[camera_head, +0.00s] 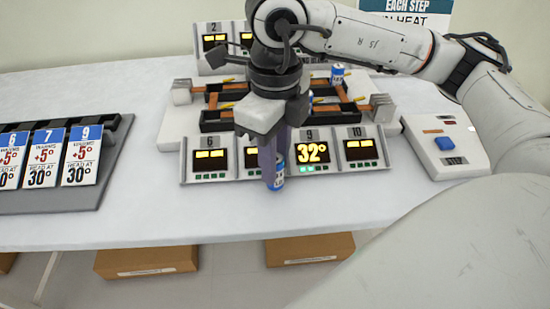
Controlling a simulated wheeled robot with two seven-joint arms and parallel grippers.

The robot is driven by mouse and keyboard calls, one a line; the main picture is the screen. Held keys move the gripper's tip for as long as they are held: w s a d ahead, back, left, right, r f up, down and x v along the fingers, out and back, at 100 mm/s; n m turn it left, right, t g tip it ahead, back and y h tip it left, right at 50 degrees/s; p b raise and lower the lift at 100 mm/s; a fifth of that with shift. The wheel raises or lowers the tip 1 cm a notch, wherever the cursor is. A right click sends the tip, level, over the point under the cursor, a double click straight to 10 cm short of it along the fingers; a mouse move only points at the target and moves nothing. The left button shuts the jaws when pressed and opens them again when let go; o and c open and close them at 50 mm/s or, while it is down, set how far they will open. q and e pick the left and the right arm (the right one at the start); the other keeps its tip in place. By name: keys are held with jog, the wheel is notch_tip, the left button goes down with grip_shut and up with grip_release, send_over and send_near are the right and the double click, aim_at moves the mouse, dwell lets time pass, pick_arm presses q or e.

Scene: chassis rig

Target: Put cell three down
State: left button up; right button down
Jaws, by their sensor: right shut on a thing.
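My right gripper (270,168) is shut on a blue and white cell (279,180), held upright in front of the front display row. The number on this cell is too small to read, and I cannot tell whether its base touches the table. A second blue and white cell (337,76) stands at the back right of the chassis rig (222,98). A small blue part (310,98), perhaps another cell, is mostly hidden behind my right gripper. My left gripper is not in view.
The front display row (366,153) has panels 6, 9 and 10 readable; panel 9 shows 32°. A box with a blue button (445,143) stands right. A rack of blue-topped cards (83,150) stands left. The white table (135,215) is clear at front left.

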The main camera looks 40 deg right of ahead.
jog(key=shift+f+b, duration=0.4)
jog(key=shift+b, duration=0.1)
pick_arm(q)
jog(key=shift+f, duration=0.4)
pick_arm(e)
jog(key=shift+f, duration=0.1)
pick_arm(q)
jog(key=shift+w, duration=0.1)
pick_arm(e)
jog(key=shift+f, duration=0.15)
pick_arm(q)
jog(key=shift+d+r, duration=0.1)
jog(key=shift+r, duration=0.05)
pick_arm(e)
jog(key=c, duration=1.5)
grip_release()
jog(key=shift+o, duration=0.2)
jog(key=shift+r, duration=0.4)
pick_arm(q)
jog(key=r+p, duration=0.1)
jog(key=p, duration=0.1)
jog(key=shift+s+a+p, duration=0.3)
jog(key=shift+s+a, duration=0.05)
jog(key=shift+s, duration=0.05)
pick_arm(e)
notch_tip(320, 180, up, 13)
jog(key=shift+f, duration=0.2)
